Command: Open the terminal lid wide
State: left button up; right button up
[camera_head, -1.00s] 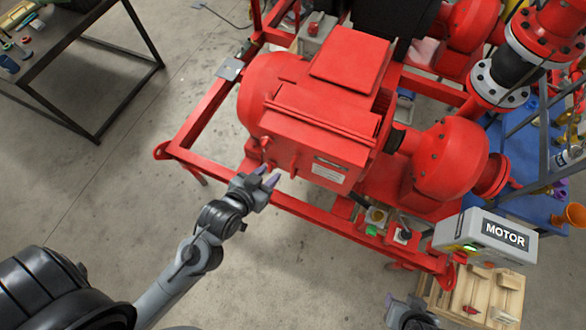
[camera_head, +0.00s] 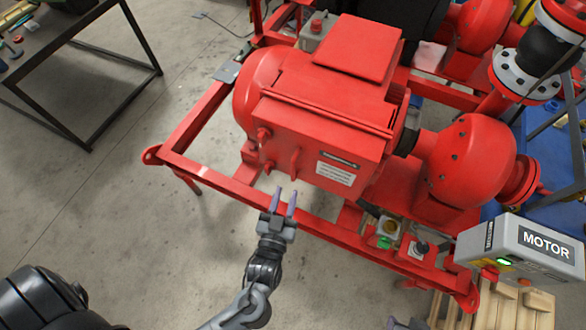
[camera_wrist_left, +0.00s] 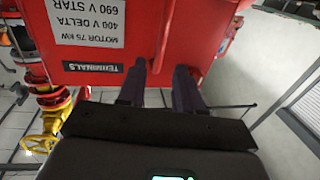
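The red terminal box (camera_head: 310,165) sits on the side of the red motor, with its lid (camera_head: 325,108) lying flat and shut as far as I can see. A small red tab (camera_head: 295,160) stands out from the front face, left of a white label. In the left wrist view a black TERMINALS plate (camera_wrist_left: 93,67) and a white rating label (camera_wrist_left: 85,22) show upside down on the red face. My left gripper (camera_head: 284,198) is open and empty, just in front of and below the tab in the head view; its purple fingers (camera_wrist_left: 161,85) point at the red face. Contact cannot be told.
The red skid rail (camera_head: 215,180) runs below the box. A grey MOTOR control box (camera_head: 520,245) with a green light stands at the lower right. A dark-framed table (camera_head: 85,40) is at the upper left. The floor left of the skid is clear.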

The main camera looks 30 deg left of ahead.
aim_at(292, 170)
pick_arm(q)
jog(key=p+x, duration=0.1)
jog(key=x, duration=0.8)
grip_shut()
